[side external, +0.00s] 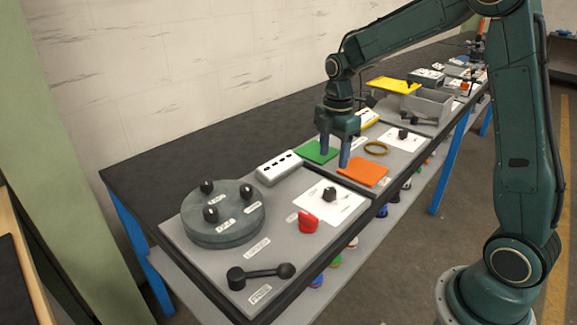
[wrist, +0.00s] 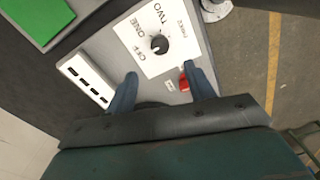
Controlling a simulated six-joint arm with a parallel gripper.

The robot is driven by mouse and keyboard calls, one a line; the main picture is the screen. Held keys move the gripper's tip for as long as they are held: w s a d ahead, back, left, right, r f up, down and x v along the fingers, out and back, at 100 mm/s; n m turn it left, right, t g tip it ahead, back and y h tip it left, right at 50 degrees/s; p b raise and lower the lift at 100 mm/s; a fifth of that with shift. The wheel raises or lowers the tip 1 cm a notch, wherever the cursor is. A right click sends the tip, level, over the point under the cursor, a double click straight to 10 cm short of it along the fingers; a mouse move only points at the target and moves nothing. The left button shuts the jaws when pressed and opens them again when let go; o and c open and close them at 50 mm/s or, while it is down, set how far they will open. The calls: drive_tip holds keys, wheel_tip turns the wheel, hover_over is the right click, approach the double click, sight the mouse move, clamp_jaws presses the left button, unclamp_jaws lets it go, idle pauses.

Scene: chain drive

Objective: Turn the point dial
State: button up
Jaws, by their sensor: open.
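The point dial (side external: 329,194) is a black knob on a white card on the near grey panel. In the wrist view the dial (wrist: 160,44) sits just beyond and between my fingertips, with OFF, ONE and TWO printed around it. A white mark on the knob points toward the OFF and ONE side. My gripper (side external: 335,157) is open and empty, raised above the panel and apart from the dial. In the wrist view both fingers of my gripper (wrist: 160,72) frame the lower edge of the card.
A red switch (side external: 308,222) lies close to the card. A white socket strip (side external: 280,167), a round grey plate with several black knobs (side external: 210,213) and a black lever (side external: 262,273) share the panel. Green (side external: 317,151) and orange (side external: 363,174) squares lie beyond.

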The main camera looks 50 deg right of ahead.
sight(330, 190)
wheel_tip(330, 190, down, 10)
drive_tip(key=shift+f, duration=0.15)
idle(0.3)
drive_tip(key=c, duration=1)
drive_tip(key=shift+o, duration=0.2)
